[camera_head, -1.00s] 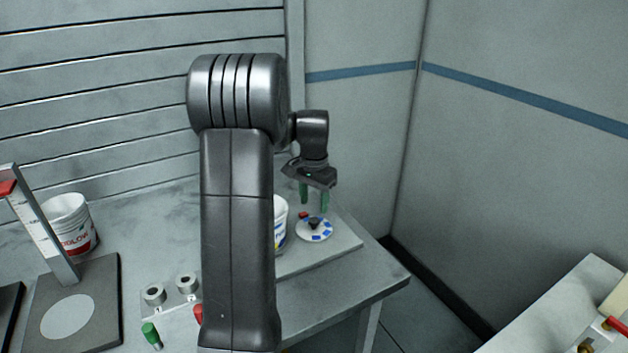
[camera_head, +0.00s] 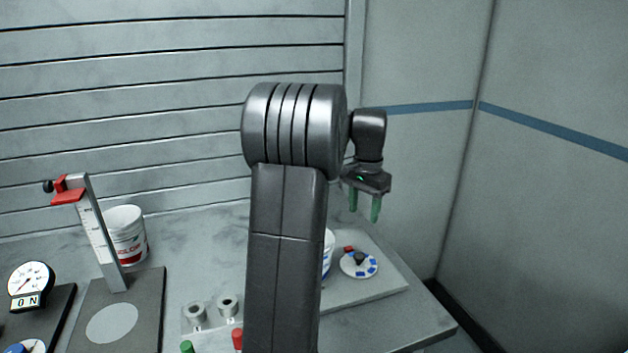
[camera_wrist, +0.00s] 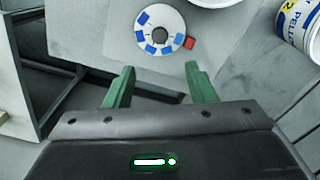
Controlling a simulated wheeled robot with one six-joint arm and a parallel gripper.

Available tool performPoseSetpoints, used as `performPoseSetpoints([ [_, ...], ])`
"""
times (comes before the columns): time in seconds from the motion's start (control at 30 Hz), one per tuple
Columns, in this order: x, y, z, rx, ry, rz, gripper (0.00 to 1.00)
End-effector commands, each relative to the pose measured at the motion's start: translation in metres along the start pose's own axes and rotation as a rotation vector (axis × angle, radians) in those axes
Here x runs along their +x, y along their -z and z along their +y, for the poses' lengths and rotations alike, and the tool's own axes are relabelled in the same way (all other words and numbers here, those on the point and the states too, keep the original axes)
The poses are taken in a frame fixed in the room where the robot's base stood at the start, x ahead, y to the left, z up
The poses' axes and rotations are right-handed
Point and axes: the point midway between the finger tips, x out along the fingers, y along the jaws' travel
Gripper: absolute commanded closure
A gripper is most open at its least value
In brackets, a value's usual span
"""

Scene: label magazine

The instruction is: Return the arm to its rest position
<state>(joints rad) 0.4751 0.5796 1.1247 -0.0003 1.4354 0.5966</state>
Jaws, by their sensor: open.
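My gripper (camera_head: 364,204) hangs above the right end of the table, fingers pointing down. Its two green fingers stand apart with nothing between them, as the wrist view (camera_wrist: 158,88) also shows. Below it on a raised board lies a white disc with blue labels and a dark hub (camera_head: 359,264), the label magazine by its look. It also shows in the wrist view (camera_wrist: 152,18), beyond the fingertips and clear of them. A small red block (camera_wrist: 190,43) sits at the disc's edge. My arm's upright link hides the middle of the table.
A white bucket (camera_head: 126,236) stands behind a height stand with a red arm (camera_head: 100,240). A dial gauge (camera_head: 31,280) is at far left. Two grey round sockets (camera_head: 228,304) are left of my arm. Another white container (camera_wrist: 303,30) stands near the disc. Walls close off the back and right.

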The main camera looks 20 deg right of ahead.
Motion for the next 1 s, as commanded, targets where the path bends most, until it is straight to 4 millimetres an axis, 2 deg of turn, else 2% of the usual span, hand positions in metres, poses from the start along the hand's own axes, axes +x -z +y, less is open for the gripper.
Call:
performPoseSetpoints([
  [0.17, 0.007, 0.000, 0.000, 0.000, -0.001, -0.002, 0.50],
  [0.27, 0.020, -0.001, 0.000, 0.000, -0.003, -0.004, 0.50],
  [0.7, 0.103, -0.001, 0.001, 0.000, -0.003, -0.005, 0.50],
  [0.8, 0.119, -0.001, 0.001, -0.001, -0.003, -0.005, 0.50],
  [1.0, 0.137, -0.001, 0.000, -0.001, -0.001, -0.003, 0.50],
])
